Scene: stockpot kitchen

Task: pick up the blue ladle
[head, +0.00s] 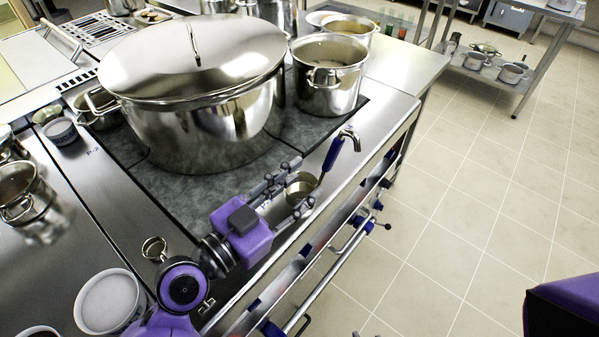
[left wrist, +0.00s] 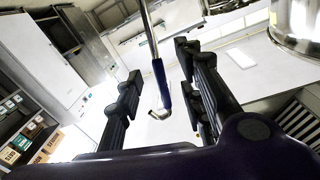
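The blue ladle has a blue grip (head: 333,153), a metal hook at its upper end and a round metal bowl (head: 301,187), near the stove's front edge. My left gripper (head: 302,181) is open, its two dark fingers spread on either side of the bowl area in the head view. In the left wrist view the ladle's blue grip (left wrist: 161,84) shows in the gap between the open fingers (left wrist: 158,75), with clear space at both sides. No contact is visible. My right gripper is not in view.
A large lidded stockpot (head: 205,125) stands close behind the gripper. A smaller steel pot (head: 328,88) stands to its right. A rail (head: 335,262) with blue fittings runs along the stove front. The tiled floor (head: 470,190) to the right is clear.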

